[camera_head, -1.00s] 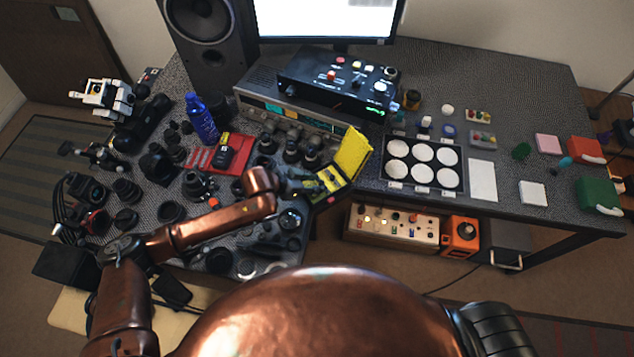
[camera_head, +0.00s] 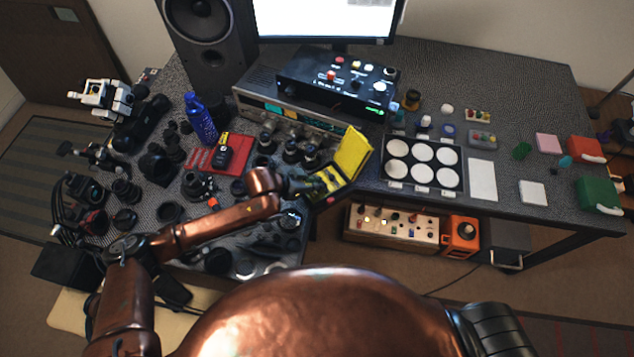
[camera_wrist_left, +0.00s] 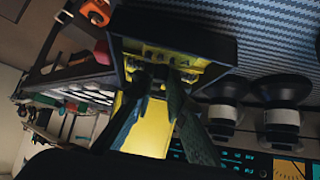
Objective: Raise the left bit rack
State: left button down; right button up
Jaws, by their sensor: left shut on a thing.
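The left bit rack, a black and yellow open case (camera_head: 352,154) with small bits in its lower part, is near the table's front edge in the head view, right of the lenses. My left gripper (camera_head: 306,187) is at the rack's left side and shut on it. In the left wrist view, the dark fingers of my left gripper (camera_wrist_left: 174,98) meet the rack's yellow part, below its black edge (camera_wrist_left: 185,22). The fingers partly hide the rack. I cannot tell whether its underside touches the table. My right gripper is not in view.
Several dark lenses (camera_head: 292,151) stand left of the rack, with a red mat (camera_head: 240,160) and a blue bottle (camera_head: 200,119) beyond. A tray of white discs (camera_head: 453,181) lies to the right. An instrument box (camera_head: 340,82) stands behind.

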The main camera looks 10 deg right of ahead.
aim_at(324, 176)
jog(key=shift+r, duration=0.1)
